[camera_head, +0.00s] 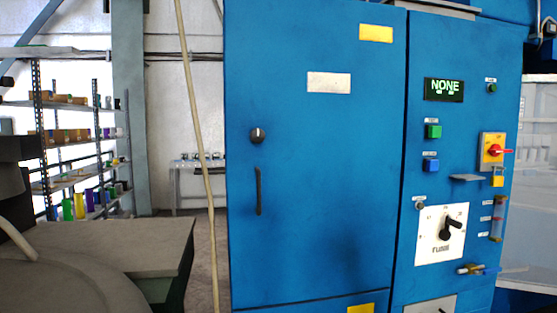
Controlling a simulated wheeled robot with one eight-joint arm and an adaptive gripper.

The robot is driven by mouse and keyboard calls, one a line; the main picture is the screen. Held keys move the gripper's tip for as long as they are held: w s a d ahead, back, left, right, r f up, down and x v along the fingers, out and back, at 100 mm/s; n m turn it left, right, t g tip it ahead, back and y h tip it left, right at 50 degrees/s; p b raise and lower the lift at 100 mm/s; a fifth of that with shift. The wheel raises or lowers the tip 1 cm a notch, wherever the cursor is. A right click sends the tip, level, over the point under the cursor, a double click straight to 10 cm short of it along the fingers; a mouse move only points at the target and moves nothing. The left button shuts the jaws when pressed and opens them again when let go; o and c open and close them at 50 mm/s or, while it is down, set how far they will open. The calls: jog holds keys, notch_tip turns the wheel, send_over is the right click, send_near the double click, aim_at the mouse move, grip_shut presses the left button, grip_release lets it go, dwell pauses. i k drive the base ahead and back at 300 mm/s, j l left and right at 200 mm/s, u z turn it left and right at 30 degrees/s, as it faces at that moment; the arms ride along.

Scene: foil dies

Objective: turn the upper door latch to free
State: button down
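A tall blue cabinet door (330,200) stands shut in the middle of the head view. A round dark latch knob (257,135) with a light mark on it sits near the door's left edge, above a vertical black handle (258,191). The knob is too small for me to tell its turn position for certain. My gripper is not in view, and nothing touches the knob or the handle.
Right of the door, a control panel holds a display reading NONE (444,90), green (433,131) and blue (431,165) buttons, a red switch (495,151) and a black rotary selector (449,228). Shelves (75,180) stand at left. A pale cable (196,120) hangs left of the door.

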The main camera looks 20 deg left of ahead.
aim_at(256, 135)
jog(key=u, duration=1.25)
